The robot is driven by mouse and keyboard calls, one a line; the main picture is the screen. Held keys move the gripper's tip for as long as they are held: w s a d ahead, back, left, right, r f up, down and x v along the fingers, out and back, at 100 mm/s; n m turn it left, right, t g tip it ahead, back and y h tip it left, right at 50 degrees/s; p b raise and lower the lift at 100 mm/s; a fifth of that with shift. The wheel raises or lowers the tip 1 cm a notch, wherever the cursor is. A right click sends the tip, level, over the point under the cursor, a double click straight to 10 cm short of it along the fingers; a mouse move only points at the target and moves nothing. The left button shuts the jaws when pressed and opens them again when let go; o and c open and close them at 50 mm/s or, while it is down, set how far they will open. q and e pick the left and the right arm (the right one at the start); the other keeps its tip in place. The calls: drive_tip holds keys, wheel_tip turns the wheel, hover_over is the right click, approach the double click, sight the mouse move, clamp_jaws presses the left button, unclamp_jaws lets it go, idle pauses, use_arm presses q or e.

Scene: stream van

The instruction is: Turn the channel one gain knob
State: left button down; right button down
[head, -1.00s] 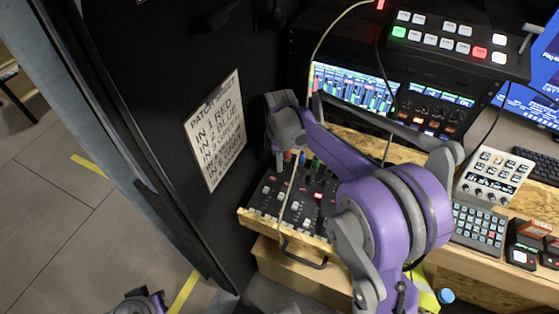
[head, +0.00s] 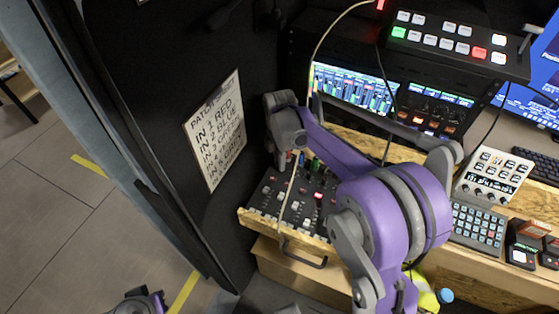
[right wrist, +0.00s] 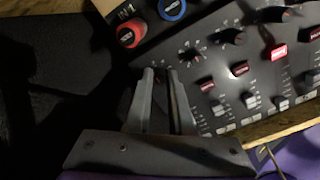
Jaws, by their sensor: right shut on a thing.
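The audio mixer (head: 262,205) sits on the wooden desk, with its knobs, red buttons and faders facing up. It also fills the right of the right wrist view (right wrist: 222,62). My right gripper (head: 281,164) points down at the mixer's far left part. In the right wrist view my right gripper (right wrist: 162,72) is shut on a small dark knob at the left end of the knob row, beside the IN 1 socket label. The knob is mostly hidden between the fingers, so its pointer cannot be read.
A red socket (right wrist: 130,33) and a blue socket (right wrist: 173,8) stand close to the fingers. A patch sheet (head: 215,138) hangs on the dark wall at left. A pale cable (head: 291,185) crosses the mixer. A keypad (head: 478,226) lies to the right.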

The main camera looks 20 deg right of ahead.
idle(0.3)
drive_tip(key=c, duration=0.8)
unclamp_jaws()
drive_tip(key=shift+r, duration=0.15)
wheel_tip(320, 180, up, 11)
drive_tip(key=shift+f+p, duration=0.2)
drive_tip(key=shift+p, duration=0.3)
